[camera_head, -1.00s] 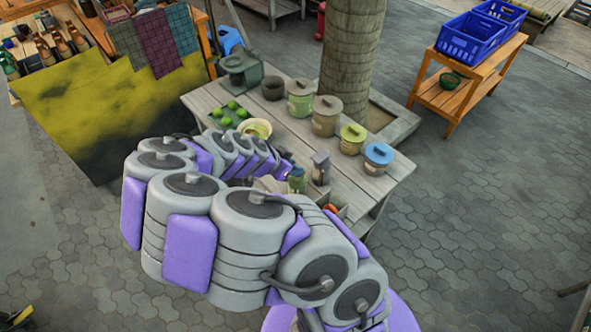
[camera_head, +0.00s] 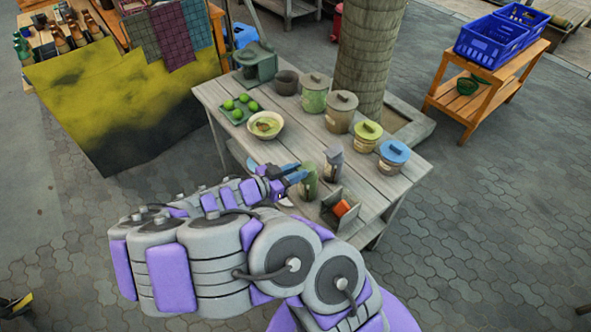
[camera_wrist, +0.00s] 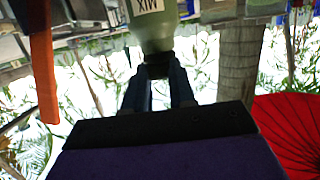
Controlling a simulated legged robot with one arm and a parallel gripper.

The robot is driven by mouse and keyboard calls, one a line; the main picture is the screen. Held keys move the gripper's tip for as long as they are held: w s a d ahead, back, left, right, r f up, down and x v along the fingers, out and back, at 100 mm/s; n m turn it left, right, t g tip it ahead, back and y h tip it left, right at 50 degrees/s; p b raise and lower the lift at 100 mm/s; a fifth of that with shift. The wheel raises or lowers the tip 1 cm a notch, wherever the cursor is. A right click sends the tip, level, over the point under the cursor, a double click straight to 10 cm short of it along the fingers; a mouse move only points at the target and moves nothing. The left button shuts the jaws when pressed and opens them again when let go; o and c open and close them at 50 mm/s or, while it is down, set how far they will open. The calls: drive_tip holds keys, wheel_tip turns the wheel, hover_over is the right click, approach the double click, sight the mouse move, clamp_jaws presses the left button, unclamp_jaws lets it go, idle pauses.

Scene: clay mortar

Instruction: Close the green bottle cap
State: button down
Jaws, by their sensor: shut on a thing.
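The green bottle (camera_head: 308,183) stands upright on the wooden table (camera_head: 385,203), near its front edge. My gripper (camera_head: 298,172) reaches it from the left, level with its top. In the wrist view, which looks upside down, the green bottle (camera_wrist: 156,28) carries a label reading "MIX". Its dark cap or neck (camera_wrist: 158,58) lies between the fingertips of my gripper (camera_wrist: 159,72). The fingers are shut on that dark top. Whether the cap is fully seated cannot be told, as the fingers cover part of it.
A small open box (camera_head: 327,210) with an orange item (camera_head: 342,208) is in front. A bowl (camera_head: 266,125), limes (camera_head: 240,105) and several lidded jars (camera_head: 341,112) stand farther back.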

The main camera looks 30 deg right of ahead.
drive_tip(key=shift+f, duration=0.1)
idle(0.4)
drive_tip(key=c, duration=0.9)
unclamp_jaws()
drive_tip(key=p+v, duration=0.2)
drive_tip(key=v, duration=1.5)
drive_tip(key=shift+a+f+p, duration=0.1)
drive_tip(key=shift+a+p, duration=0.25)
drive_tip(key=shift+p, duration=0.05)
drive_tip(key=s+d+r+n+g+y, duration=0.3)
drive_tip(key=s+d+r+g+y, duration=0.25)
drive_tip(key=s+d+r, duration=0.55)
drive_tip(key=s+a+r+n+t+y, duration=0.1)
drive_tip(key=s+a+n+y, duration=0.2)
drive_tip(key=s+n, duration=0.1)
drive_tip(key=s+a+r+n+t+y, duration=0.1)
drive_tip(key=s+a+n+y, duration=0.2)
drive_tip(key=s+a+n, duration=0.1)
drive_tip(key=s+a+r+n+t+y, duration=0.1)
drive_tip(key=s+a+n+y, duration=0.2)
drive_tip(key=s+n, duration=0.3)
drive_tip(key=shift+s+a+y, duration=0.2)
drive_tip(key=shift+a+y, duration=0.05)
drive_tip(key=shift+y, duration=0.2)
